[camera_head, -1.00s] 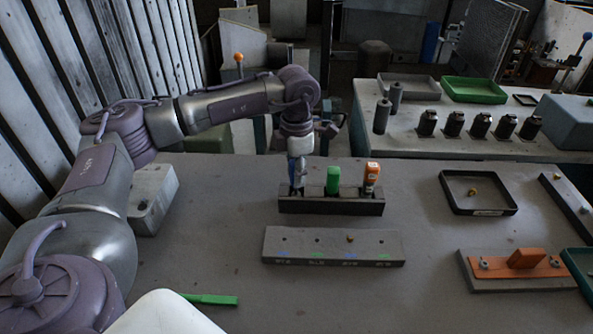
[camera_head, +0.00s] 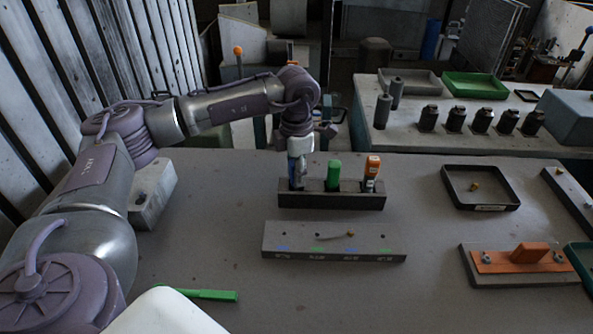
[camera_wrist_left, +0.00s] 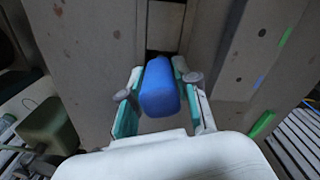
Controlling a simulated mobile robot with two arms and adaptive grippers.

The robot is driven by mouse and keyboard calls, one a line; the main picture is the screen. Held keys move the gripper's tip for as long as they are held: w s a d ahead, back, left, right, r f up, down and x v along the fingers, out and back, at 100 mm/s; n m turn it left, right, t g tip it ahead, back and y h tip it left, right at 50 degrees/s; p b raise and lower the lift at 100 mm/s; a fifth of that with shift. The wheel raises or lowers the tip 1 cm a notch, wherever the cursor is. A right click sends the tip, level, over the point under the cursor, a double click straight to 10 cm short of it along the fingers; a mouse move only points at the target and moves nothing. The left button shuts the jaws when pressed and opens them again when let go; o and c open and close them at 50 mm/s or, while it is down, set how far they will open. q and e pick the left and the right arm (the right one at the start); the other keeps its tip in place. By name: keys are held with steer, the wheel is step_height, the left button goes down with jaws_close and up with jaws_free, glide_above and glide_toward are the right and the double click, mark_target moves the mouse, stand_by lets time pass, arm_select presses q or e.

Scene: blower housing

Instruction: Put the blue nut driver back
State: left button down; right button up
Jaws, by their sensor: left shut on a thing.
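My left gripper (camera_head: 297,180) is over the left end of a dark tool rack (camera_head: 330,201), pointing down. It is shut on the blue nut driver, whose blue handle (camera_wrist_left: 160,88) shows between the two fingers in the left wrist view. The driver's lower end is hidden, so I cannot tell how deep it sits in the left slot. A green-handled driver (camera_head: 333,174) and an orange-handled driver (camera_head: 372,170) stand upright in the rack's other slots. My right gripper is not in view.
A grey plate (camera_head: 334,243) with holes and coloured marks lies in front of the rack. A black tray (camera_head: 480,202) and an orange part on a base (camera_head: 527,255) are to the right. A green tool (camera_head: 212,295) lies near the front left.

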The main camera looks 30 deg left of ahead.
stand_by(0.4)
arm_select(q)
steer(key=shift+c, duration=1.4)
jaws_free()
steer(key=shift+r+p, duration=2.6)
steer(key=shift+r, duration=1.45)
